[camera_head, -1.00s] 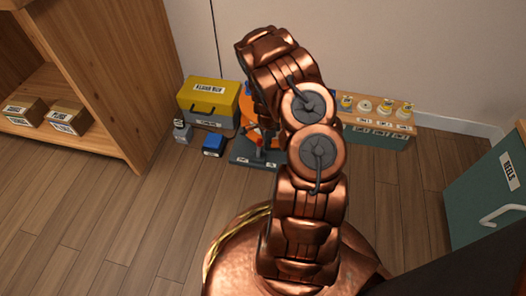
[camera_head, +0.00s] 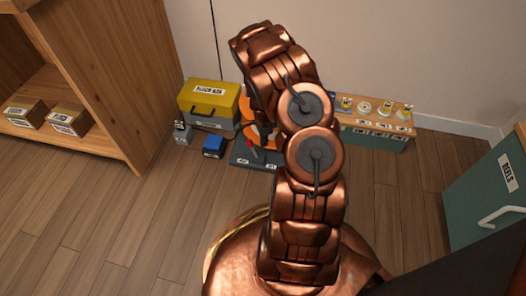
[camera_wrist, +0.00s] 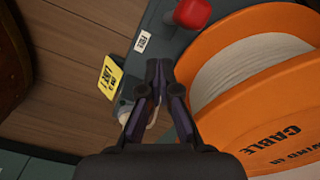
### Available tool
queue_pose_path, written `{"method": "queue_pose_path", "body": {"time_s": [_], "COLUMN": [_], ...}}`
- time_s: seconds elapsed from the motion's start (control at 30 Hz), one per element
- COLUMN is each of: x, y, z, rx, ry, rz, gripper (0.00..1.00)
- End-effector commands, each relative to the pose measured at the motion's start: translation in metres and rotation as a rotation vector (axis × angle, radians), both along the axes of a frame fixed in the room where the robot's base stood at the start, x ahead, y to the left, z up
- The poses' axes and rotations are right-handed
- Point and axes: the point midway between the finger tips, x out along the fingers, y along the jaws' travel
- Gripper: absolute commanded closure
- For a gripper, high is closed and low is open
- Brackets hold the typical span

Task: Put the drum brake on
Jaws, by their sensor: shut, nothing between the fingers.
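The cable drum (camera_wrist: 275,90) is a large orange reel marked CABLE, filling the right of the wrist view. In the head view my arm mostly hides the orange drum (camera_head: 249,108), which stands on a dark base (camera_head: 241,158). A red knob (camera_wrist: 193,12) shows at the top of the wrist view and a small red lever (camera_head: 250,144) in the head view; which part is the brake is not clear. My gripper (camera_wrist: 157,70) is shut and empty, left of the drum and above the base's edge. A pale piece (camera_wrist: 151,113), partly hidden, lies behind the fingers.
A small white label (camera_wrist: 142,41) and a yellow tag (camera_wrist: 109,77) are by the base edge. A yellow box (camera_head: 208,99) and a blue box (camera_head: 214,146) stand left of the drum. A low bench (camera_head: 378,128) with spools stands right. Open floor (camera_head: 150,220) lies in front.

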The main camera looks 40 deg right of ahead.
Motion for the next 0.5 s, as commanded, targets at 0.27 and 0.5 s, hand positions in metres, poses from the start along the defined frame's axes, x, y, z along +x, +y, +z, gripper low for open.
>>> {"method": "queue_pose_path", "body": {"time_s": [0.27,0.5], "x": [-0.005,-0.008], "y": [-0.003,-0.005], "z": [0.024,0.041], "rx": [0.002,0.001], "ry": [0.001,0.002], "rz": [-0.002,-0.001], "gripper": [1.0,1.0]}}
